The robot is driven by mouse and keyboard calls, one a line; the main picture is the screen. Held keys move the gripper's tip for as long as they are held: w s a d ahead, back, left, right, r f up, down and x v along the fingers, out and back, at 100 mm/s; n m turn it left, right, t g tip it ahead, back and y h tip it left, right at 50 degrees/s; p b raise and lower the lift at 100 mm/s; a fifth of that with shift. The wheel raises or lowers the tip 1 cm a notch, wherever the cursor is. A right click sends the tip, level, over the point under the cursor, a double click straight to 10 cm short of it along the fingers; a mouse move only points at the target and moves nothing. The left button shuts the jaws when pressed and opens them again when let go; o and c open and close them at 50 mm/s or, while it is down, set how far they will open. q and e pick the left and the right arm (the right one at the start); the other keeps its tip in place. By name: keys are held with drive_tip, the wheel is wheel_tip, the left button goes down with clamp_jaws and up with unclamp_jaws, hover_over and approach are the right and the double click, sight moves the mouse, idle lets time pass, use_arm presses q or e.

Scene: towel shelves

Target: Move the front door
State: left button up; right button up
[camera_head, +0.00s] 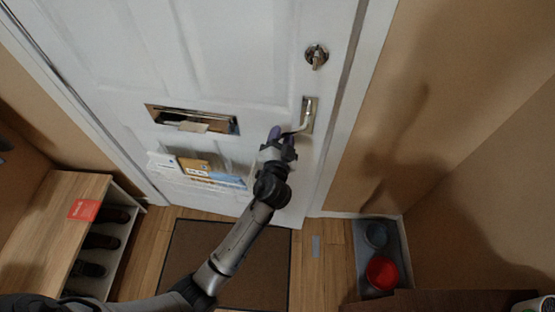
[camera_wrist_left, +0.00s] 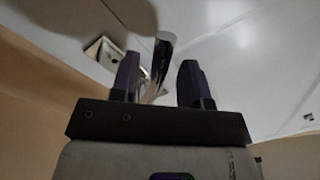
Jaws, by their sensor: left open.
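The white front door (camera_head: 230,60) fills the upper middle of the head view. Its metal lever handle (camera_head: 308,112) is on the right side, below a round lock (camera_head: 316,56). My left gripper (camera_head: 281,135) is open at the free end of the lever. In the left wrist view, the handle's bar (camera_wrist_left: 160,62) shows between the two spread purple fingers (camera_wrist_left: 160,78), and the handle's plate (camera_wrist_left: 104,58) is behind the left finger. I cannot tell whether a finger touches the lever. The door looks closed or nearly so. My right gripper is not in view.
A mail slot (camera_head: 192,119) and a clear holder with letters (camera_head: 200,172) are on the door. A brown mat (camera_head: 190,255) lies in front. A shoe bench (camera_head: 45,215) stands left. A tray (camera_head: 362,240) with a red bowl (camera_head: 382,272) is at the right.

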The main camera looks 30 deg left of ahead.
use_arm(q)
drive_tip(key=v, duration=1.1)
drive_tip(key=shift+b, duration=0.45)
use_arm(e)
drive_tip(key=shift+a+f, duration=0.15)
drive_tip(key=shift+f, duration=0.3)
use_arm(q)
drive_tip(key=shift+f, duration=0.15)
